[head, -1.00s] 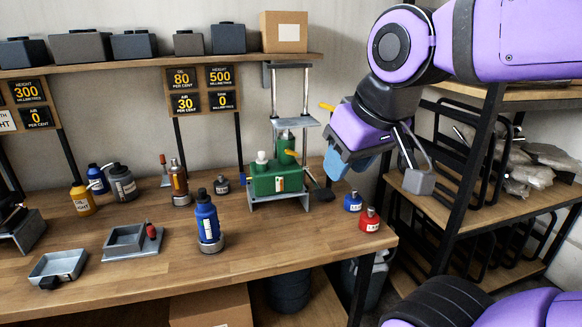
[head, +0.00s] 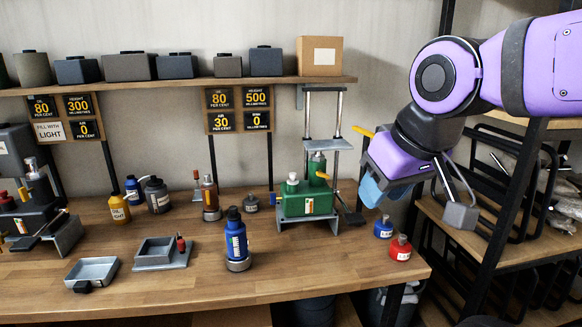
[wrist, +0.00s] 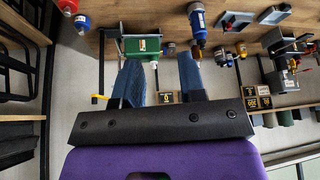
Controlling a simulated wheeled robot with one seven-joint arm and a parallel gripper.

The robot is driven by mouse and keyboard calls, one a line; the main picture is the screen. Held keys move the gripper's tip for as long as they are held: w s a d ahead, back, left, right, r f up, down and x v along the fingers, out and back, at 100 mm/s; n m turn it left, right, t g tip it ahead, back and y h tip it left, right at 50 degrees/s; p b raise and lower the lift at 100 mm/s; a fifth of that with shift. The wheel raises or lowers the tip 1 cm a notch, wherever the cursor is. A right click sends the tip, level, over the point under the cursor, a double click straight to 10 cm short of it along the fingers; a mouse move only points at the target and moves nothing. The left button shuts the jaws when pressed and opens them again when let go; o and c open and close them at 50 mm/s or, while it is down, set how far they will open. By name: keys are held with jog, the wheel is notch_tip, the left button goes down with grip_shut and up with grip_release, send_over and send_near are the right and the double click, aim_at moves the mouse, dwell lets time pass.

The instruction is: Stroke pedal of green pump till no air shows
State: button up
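The green pump (head: 308,203) stands on a grey metal stand at the back of the wooden bench, with a yellow-tipped part on top. A dark pedal (head: 352,214) slopes off its right side. The sign board (head: 239,108) above reads oil 80, height 500, air 30 and a fourth reading of 0. My gripper (head: 376,192) hangs to the right of the pump, above the bench and apart from the pedal. In the wrist view its two blue fingers (wrist: 159,76) are spread with nothing between them, and the pump (wrist: 141,46) shows beyond, upside down.
Blue (head: 383,227) and red (head: 400,248) bottles stand at the bench's right end, near my gripper. A blue bottle (head: 236,240) stands left of the pump. A yellow bar (head: 362,131) juts out near my arm. A black-framed rack (head: 497,190) is at right.

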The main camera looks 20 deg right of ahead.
dwell(0.7)
jog(key=shift+w, duration=0.1)
jog(key=c, duration=0.6)
jog(key=shift+w+d, duration=0.1)
jog(key=shift+w, duration=0.2)
grip_shut()
jog(key=m+h, duration=0.1)
jog(key=m, duration=0.2)
send_over(352, 214)
jog(key=s, duration=0.2)
notch_tip(352, 214, down, 16)
jog(key=shift+s+a+f, duration=0.1)
jog(key=shift+a+f, duration=0.05)
jog(key=shift+f, duration=1.65)
jog(key=shift+s+a+f, duration=0.1)
jog(key=shift+a+f, duration=0.05)
jog(key=shift+f, duration=1.65)
jog(key=shift+f, duration=0.15)
